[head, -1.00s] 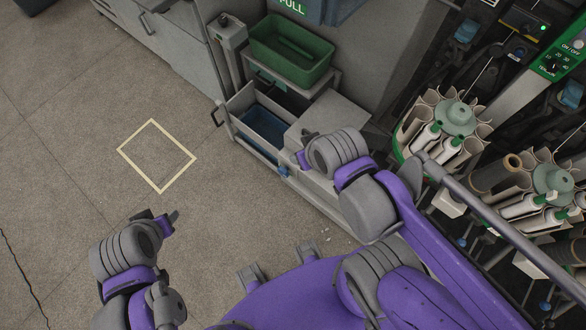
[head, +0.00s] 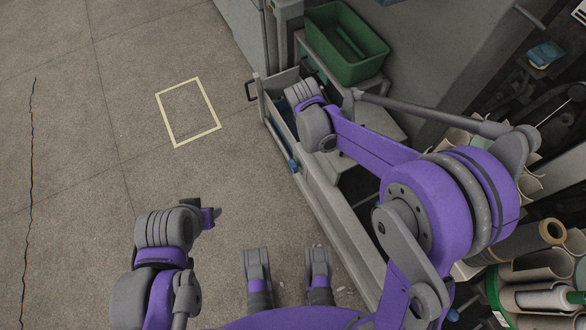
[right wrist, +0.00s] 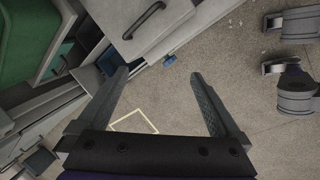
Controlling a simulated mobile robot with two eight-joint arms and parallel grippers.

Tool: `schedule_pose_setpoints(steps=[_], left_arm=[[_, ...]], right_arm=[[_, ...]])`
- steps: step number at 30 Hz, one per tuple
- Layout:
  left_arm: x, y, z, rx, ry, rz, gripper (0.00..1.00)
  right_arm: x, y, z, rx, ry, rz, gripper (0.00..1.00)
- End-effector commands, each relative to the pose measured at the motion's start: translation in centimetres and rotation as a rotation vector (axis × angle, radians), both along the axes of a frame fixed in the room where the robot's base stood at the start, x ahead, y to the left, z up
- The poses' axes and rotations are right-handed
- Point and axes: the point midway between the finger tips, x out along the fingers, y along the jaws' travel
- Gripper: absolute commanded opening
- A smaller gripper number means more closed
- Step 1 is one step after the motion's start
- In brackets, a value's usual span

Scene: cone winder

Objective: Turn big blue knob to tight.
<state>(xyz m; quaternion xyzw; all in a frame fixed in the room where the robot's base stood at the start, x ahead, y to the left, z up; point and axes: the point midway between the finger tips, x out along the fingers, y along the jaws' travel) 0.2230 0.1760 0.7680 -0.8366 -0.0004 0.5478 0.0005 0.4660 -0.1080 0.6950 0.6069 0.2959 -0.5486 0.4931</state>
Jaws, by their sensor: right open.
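A small blue part (head: 293,166), which may be the blue knob, sits low on the side of the grey machine frame. It also shows in the right wrist view (right wrist: 169,60), beyond and between my finger tips; its setting cannot be read. My right gripper (right wrist: 160,88) is open and empty, apart from the blue part. In the head view its fingers are hidden behind my own wrist, over the open drawer. My left gripper (head: 212,217) is over bare floor at lower left, far from the machine; its jaw opening is unclear.
A green bin (head: 345,45) stands on a shelf behind the open grey drawer (head: 280,112). A grey handle (right wrist: 145,20) is near the right gripper. Paper tubes (head: 540,238) crowd the right side. The floor around the yellow-taped rectangle (head: 188,112) is clear.

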Motion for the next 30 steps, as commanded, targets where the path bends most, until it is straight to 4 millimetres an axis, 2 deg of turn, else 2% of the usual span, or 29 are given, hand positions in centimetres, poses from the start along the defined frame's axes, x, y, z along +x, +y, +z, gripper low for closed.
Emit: schedule_pose_setpoints(steps=[1,5,9,12,15,18,22,26,30], left_arm=[[0.1,0.0,-1.9,0.000,0.007,0.000,0.50],[0.3,0.0,-4.6,0.000,0.016,0.000,0.50],[0.6,0.0,-7.5,0.000,0.025,0.000,0.50],[0.8,0.0,-9.1,0.000,0.030,0.000,0.50],[1.0,0.0,-10.2,0.000,0.033,0.000,0.50],[1.1,0.0,-10.8,0.000,0.034,0.000,0.50],[1.2,0.0,-11.1,0.000,0.035,0.000,0.50],[1.2,0.0,-11.4,0.000,0.035,0.000,0.50],[1.3,0.0,-11.9,0.000,0.035,0.000,0.50]], right_arm=[[1.4,1.0,-3.7,-0.029,0.026,0.065,1.00],[3.9,3.1,-10.8,-0.104,0.088,0.231,1.00],[5.9,5.4,-18.8,-0.181,0.155,0.406,1.00],[6.7,6.8,-23.8,-0.228,0.199,0.515,1.00],[7.0,7.9,-27.6,-0.265,0.234,0.600,1.00],[7.1,8.5,-30.1,-0.290,0.257,0.657,1.00],[7.1,8.9,-31.7,-0.308,0.273,0.695,1.00],[7.3,8.6,-32.9,-0.310,0.277,0.702,1.00],[7.7,7.7,-35.1,-0.309,0.276,0.700,1.00]])
